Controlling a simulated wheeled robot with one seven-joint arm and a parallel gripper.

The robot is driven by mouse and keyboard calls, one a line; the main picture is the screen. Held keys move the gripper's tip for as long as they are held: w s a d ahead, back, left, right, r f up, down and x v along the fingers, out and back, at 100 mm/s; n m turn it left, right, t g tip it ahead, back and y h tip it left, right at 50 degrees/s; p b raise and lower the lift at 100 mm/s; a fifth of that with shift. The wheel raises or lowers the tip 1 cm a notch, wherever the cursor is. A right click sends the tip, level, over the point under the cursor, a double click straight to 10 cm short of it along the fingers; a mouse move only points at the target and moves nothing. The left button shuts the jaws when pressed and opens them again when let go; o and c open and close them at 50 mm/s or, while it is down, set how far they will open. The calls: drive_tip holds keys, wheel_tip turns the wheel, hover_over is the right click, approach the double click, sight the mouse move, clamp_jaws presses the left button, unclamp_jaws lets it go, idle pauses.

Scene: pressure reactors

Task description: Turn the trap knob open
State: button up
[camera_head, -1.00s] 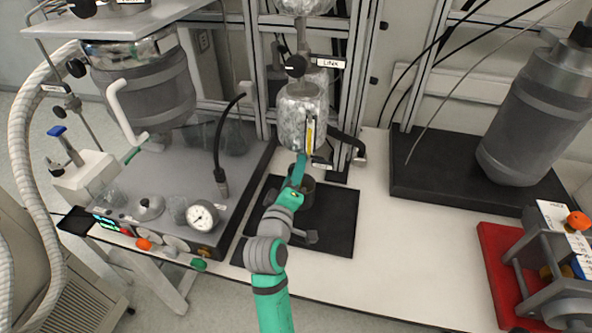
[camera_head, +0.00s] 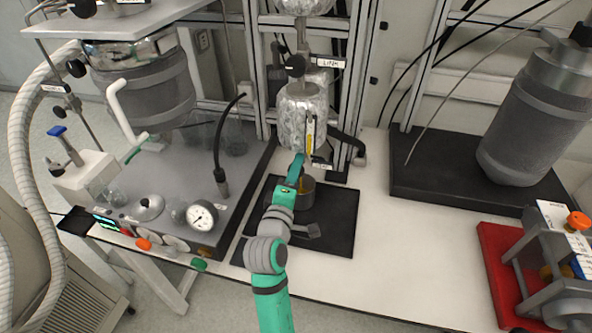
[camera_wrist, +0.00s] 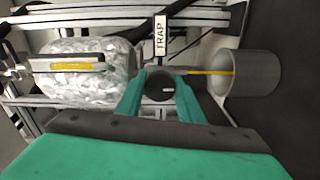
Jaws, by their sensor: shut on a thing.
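The trap knob (camera_wrist: 160,86) is a dark round knob with a white mark, below the white TRAP label (camera_wrist: 160,36) in the wrist view. My gripper (camera_wrist: 161,79) has its two teal fingers closed on either side of the knob. In the head view my gripper (camera_head: 298,160) reaches up under the foil-wrapped vessel (camera_head: 302,112), and the knob is hidden there. A thin yellow stream (camera_wrist: 210,73) runs from beside the knob toward a grey cup (camera_wrist: 252,76). The cup (camera_head: 306,193) stands beneath the vessel.
A black mat (camera_head: 340,215) lies under the cup. A hotplate unit with a dial gauge (camera_head: 202,215) stands left. A large grey vessel (camera_head: 535,120) on a black base and a red-based device (camera_head: 497,240) stand right. The white bench between is clear.

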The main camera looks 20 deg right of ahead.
drive_tip(key=o, duration=1.1)
drive_tip(key=shift+c, duration=0.2)
drive_tip(key=v, duration=1.1)
